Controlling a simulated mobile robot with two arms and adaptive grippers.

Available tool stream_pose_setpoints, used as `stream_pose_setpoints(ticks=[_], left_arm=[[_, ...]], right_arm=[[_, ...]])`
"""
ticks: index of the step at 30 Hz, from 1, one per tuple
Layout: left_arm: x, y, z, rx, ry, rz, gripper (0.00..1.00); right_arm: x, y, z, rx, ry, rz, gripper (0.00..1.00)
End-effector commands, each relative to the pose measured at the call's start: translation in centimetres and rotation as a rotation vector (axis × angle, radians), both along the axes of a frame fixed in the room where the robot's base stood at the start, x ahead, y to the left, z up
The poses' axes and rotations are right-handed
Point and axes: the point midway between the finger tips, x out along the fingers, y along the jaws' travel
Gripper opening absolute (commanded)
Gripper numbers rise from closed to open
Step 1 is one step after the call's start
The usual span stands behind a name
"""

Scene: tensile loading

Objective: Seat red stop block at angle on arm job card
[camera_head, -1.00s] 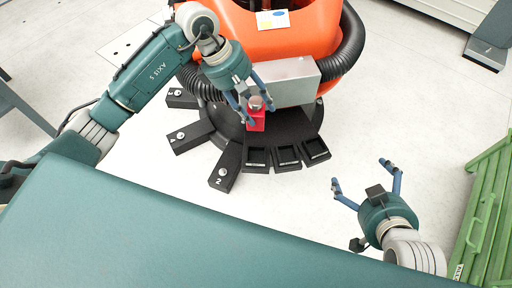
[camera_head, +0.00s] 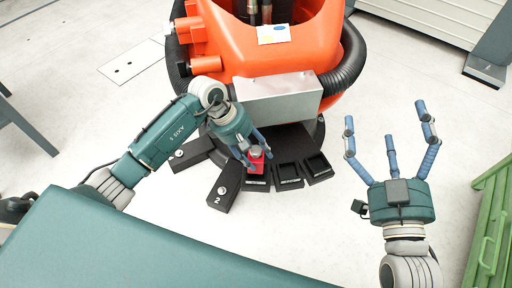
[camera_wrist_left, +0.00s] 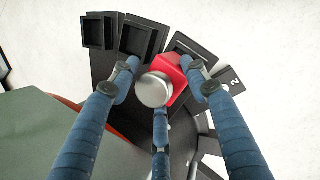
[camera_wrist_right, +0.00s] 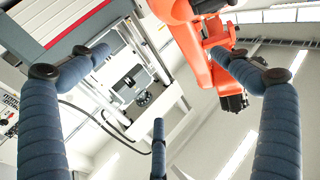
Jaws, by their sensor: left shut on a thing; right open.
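The red stop block (camera_head: 257,167) with a round silver knob (camera_wrist_left: 154,90) is held by my left gripper (camera_head: 256,156), shut on it. In the head view it is at the leftmost of the black open-topped pockets, partly hidden by the fingers. In the left wrist view the red block (camera_wrist_left: 172,72) overlaps that pocket's near edge; I cannot tell whether it touches. My right gripper (camera_head: 385,125) is open and empty at the right, well apart from the block.
The middle pocket (camera_head: 290,184) and right pocket (camera_head: 319,178) look empty. Black numbered blocks (camera_head: 223,187) flank the pockets on the left. A silver box (camera_head: 278,96) stands behind the block. A green cabinet (camera_head: 490,235) is at the right edge. Floor between is clear.

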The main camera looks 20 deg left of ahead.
Motion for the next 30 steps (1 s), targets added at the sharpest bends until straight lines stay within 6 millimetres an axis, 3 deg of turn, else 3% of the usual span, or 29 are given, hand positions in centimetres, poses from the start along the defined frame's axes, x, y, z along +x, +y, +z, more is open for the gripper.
stream_pose_setpoints(ticks=[8, 18, 30], left_arm=[[0.2, -0.2, -1.1, -0.005, -0.008, 0.000, 0.00], [0.2, -0.2, -4.2, -0.006, -0.006, 0.000, 0.00], [0.2, -0.1, -4.4, -0.005, -0.008, -0.001, 0.00]], right_arm=[[-0.3, 0.2, 2.0, 0.024, -0.086, 0.005, 1.00], [-2.0, 0.3, 6.5, 0.080, -0.294, 0.018, 1.00], [-2.3, 0.3, 7.2, 0.089, -0.324, 0.019, 1.00]])
